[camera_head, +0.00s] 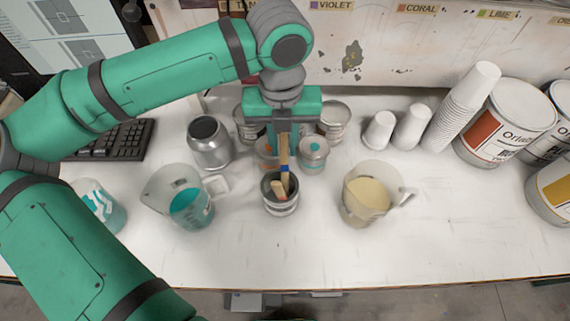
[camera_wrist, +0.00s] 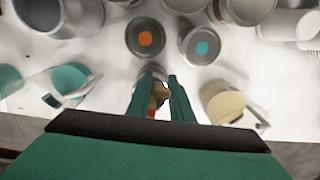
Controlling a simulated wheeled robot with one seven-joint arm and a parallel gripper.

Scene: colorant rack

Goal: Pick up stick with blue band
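A wooden stick with a blue band (camera_head: 285,151) stands tilted in a small open metal can (camera_head: 282,208) near the middle of the table. A second, shorter-looking stick end (camera_head: 278,188) shows in the same can. My gripper (camera_head: 283,143) is above and behind the can, with the upright stick in front of or between its fingers. In the wrist view my fingers (camera_wrist: 161,80) are apart, with wooden stick ends (camera_wrist: 159,93) between them and a red patch (camera_wrist: 151,112) on one. The blue band is not seen there. Contact with the fingers cannot be told.
A lidded can with a teal dot (camera_head: 313,152) and a can with an orange dot (camera_wrist: 145,39) stand close behind. A teal-filled jug (camera_head: 188,205) is left, a beige-filled jug (camera_head: 366,197) right. The front table is clear.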

